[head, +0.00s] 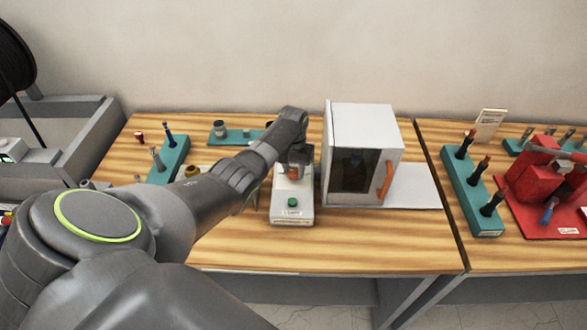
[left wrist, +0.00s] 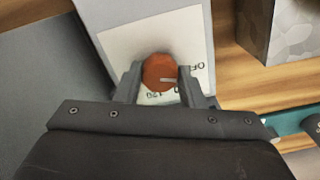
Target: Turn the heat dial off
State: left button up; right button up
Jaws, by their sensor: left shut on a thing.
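In the head view the dial (head: 292,172) shows as a small orange patch below my left gripper (head: 298,160), on a white control box (head: 292,211) with a green button (head: 292,202). Part of the label is hidden by the fingers. My right gripper is in neither view.
A white oven-like cabinet (head: 365,116) with a dark window and an orange handle (head: 385,178) stands just right of the control box. Teal tool racks (head: 168,160) stand at left. A red fixture (head: 535,187) is on the right table. The table front is clear.

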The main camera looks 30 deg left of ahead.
aim_at(293, 171)
pick_arm(q)
jog(key=shift+r+n, duration=0.1)
jog(key=shift+n, duration=0.4)
jog(key=o, duration=1)
jog(key=shift+r+b, duration=0.75)
jog(key=shift+r, duration=7.95)
